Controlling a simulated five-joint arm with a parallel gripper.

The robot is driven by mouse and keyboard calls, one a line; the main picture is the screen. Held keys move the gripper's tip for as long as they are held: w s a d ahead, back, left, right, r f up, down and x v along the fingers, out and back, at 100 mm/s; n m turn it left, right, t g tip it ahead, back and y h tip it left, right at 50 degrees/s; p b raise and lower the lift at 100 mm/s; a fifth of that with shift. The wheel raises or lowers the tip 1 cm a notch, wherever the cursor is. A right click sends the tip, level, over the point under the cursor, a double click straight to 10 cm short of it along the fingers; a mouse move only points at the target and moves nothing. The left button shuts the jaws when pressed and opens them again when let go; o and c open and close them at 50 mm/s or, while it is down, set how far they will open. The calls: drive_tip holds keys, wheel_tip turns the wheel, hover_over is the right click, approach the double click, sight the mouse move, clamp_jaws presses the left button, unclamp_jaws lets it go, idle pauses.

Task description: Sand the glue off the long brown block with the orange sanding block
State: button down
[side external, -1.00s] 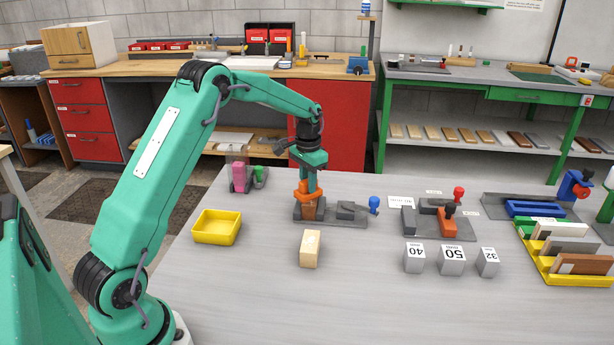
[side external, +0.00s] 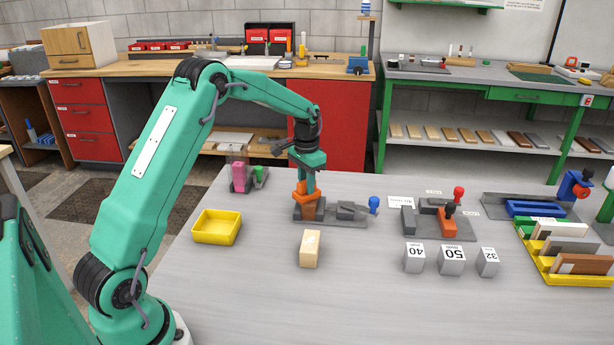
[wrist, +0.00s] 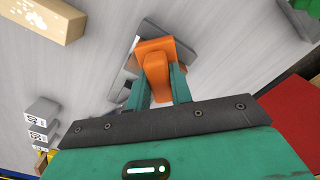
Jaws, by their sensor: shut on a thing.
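My gripper (side external: 308,182) is shut on the orange sanding block (side external: 303,195), which also shows between the fingers in the wrist view (wrist: 155,65).
A light tan block (side external: 311,249) with pale patches lies in front, with a yellow tray (side external: 217,227) left of it. Several grey numbered blocks (side external: 452,260) and a second fixture (side external: 445,222) stand to the right. Pink (side external: 239,178) and green items stand behind left. The front table is clear.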

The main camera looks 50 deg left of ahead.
sight(318, 192)
drive_tip(key=shift+w+d, duration=1.1)
drive_tip(key=shift+d, duration=0.1)
wheel_tip(318, 192, up, 8)
drive_tip(key=shift+r, duration=0.1)
